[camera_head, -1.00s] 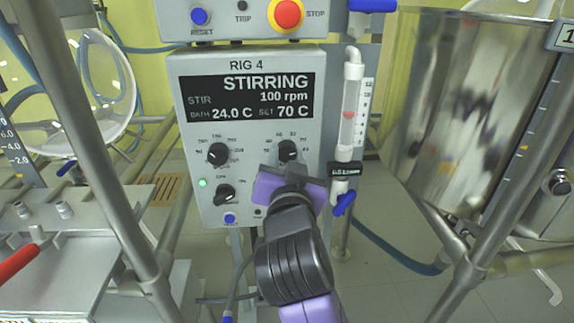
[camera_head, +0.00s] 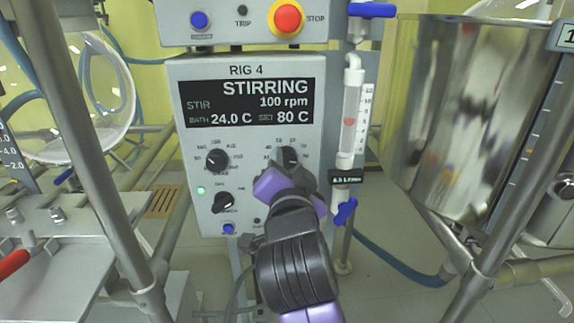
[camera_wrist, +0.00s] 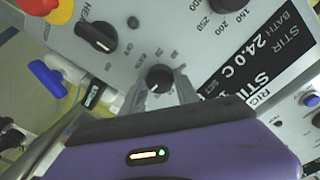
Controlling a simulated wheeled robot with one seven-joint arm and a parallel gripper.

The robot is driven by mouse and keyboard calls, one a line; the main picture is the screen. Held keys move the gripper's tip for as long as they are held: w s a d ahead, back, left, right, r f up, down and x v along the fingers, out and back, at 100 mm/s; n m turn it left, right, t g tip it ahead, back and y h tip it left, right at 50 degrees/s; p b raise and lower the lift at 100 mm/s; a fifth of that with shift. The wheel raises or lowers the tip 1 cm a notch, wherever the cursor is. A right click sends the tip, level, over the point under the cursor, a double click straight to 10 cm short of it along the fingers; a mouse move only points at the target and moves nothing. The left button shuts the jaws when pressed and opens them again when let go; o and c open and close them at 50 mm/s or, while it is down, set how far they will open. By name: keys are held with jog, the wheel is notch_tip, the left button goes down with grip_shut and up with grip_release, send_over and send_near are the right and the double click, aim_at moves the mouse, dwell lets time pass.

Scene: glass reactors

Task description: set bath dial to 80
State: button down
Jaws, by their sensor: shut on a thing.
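The bath dial (camera_head: 289,155) is a black knob at the right of the RIG 4 control panel (camera_head: 310,80). My gripper (camera_head: 287,172) reaches it from below and partly covers its scale. In the wrist view the dial (camera_wrist: 159,77) sits between the two grey fingertips, and my gripper (camera_wrist: 160,88) is shut on it. Part of the display (camera_wrist: 262,75) also shows in the wrist view.
Two more black knobs, an upper one (camera_head: 217,160) and a lower one (camera_head: 223,202), are left of my gripper. A red stop button (camera_head: 287,16) is above. A flow tube (camera_head: 350,115) with a blue valve (camera_head: 345,212) stands close on the right. Metal posts flank the panel.

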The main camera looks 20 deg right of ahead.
jog(key=shift+f, duration=0.1)
jog(key=c, duration=0.9)
grip_release()
jog(key=shift+p+v, duration=0.75)
jog(key=shift+v, duration=3.15)
